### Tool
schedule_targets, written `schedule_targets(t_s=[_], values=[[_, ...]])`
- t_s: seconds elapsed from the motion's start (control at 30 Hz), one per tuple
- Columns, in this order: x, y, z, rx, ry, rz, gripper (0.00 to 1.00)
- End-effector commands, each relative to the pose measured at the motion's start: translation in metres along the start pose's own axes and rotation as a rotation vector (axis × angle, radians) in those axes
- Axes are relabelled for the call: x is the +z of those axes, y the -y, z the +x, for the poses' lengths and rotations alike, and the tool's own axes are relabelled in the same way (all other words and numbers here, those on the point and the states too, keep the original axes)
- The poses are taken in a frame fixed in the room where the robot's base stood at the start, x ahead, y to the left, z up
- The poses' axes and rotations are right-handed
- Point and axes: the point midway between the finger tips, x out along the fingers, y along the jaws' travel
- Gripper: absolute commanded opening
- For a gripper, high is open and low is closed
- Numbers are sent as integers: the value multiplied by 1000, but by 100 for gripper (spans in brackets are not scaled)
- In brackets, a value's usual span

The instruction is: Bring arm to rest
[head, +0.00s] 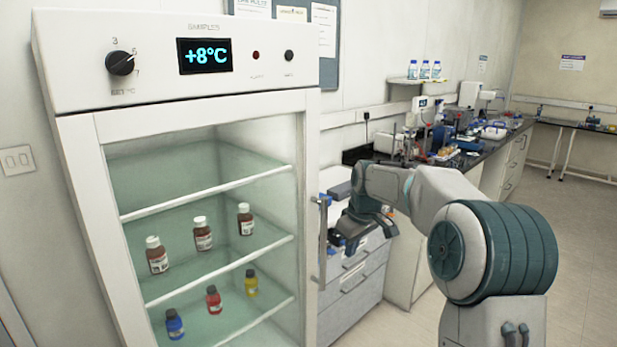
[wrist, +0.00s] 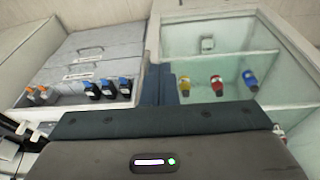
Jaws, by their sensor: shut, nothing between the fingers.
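My gripper (head: 345,232) is at the end of my arm, in front of the drawers and just right of the fridge door handle (head: 323,240). Its fingers are shut with nothing between them. In the wrist view the dark fingers (wrist: 166,85) are close together, above the gripper body. From the head view I cannot tell whether the gripper touches the handle; they look slightly apart. My arm is bent and reaches out from the right of the head view. The white fridge (head: 75,85) stands at the left with its glass door shut.
Brown bottles (head: 202,236) with white caps stand on one fridge shelf. Blue (head: 174,325), red (head: 214,302) and yellow (head: 251,285) bottles stand on the shelf below. A bench (head: 500,140) crowded with lab equipment runs behind my arm. The floor (head: 585,230) at right is clear.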

Motion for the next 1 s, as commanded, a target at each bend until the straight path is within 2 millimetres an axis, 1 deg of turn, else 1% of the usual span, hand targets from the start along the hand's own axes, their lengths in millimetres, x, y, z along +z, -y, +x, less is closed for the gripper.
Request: schedule_targets(t_s=[0.03,0.17,0.2,0.27,0.37,0.5,0.67,0.7,0.8,0.9,1.0], values=[[12,14,-12,18,12,22,0],[45,41,-34,58,35,100,0],[56,50,-40,69,41,127,0],[74,62,-48,85,47,167,0],[105,83,-60,108,52,239,0],[151,112,-71,132,49,346,0],[207,146,-74,144,36,473,0],[220,154,-73,144,30,504,0],[250,172,-69,141,19,574,0],[271,186,-64,135,9,626,0],[284,194,-60,129,3,660,0]])
